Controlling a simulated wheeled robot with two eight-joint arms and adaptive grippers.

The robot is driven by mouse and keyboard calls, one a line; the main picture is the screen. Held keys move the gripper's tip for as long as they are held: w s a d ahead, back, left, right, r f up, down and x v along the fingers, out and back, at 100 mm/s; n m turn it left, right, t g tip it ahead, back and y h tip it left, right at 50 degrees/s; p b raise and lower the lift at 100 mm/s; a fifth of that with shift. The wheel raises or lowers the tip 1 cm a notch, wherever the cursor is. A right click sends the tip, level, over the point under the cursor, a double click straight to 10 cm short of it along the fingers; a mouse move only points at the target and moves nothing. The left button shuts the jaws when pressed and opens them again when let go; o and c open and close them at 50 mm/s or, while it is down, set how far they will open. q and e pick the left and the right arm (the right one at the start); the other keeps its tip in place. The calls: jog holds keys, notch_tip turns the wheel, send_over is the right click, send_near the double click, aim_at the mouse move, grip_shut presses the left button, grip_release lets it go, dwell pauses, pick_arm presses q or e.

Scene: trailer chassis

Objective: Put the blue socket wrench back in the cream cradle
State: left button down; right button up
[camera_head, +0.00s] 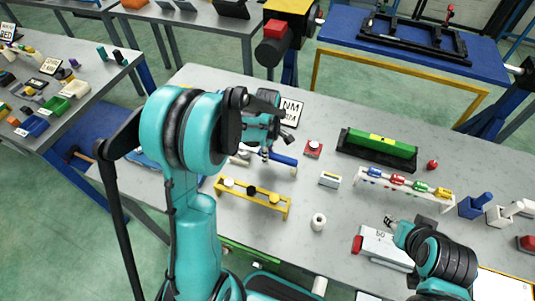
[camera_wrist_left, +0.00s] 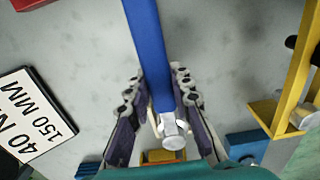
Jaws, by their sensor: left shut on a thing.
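The blue socket wrench (camera_head: 284,160) shows in the head view just right of my left gripper (camera_head: 266,150). In the left wrist view its long blue handle (camera_wrist_left: 149,45) runs from the top edge down between the fingers of my left gripper (camera_wrist_left: 157,98), with its metal end near the palm. The left gripper is shut on it. A pale cream piece (camera_head: 240,158) shows left of the gripper, partly hidden by my left arm; I cannot tell whether it is the cradle. My right gripper (camera_head: 391,221) is at lower right, its opening unclear.
A yellow rack (camera_head: 252,204) stands in front of the wrench. A label plate (camera_head: 291,111) stands behind it.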

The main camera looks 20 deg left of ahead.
pick_arm(q)
jog(key=shift+f+b, duration=0.3)
jog(key=shift+f, duration=0.1)
jog(key=c, duration=1.3)
grip_release()
jog(key=shift+c, duration=0.2)
jog(key=shift+r, duration=0.2)
jog(key=shift+r+p, duration=0.3)
jog(key=shift+p, duration=0.15)
notch_tip(320, 180, up, 11)
jog(key=p, duration=0.3)
jog(key=s+d+r+m+t, duration=0.3)
jog(key=s+m, duration=0.4)
jog(key=m, duration=0.2)
jog(key=s+d+r+m+t, duration=0.3)
jog(key=s+m+t, duration=0.1)
jog(key=s+m, duration=0.4)
jog(key=shift+d+r+m, duration=0.3)
jog(key=shift+m, duration=0.5)
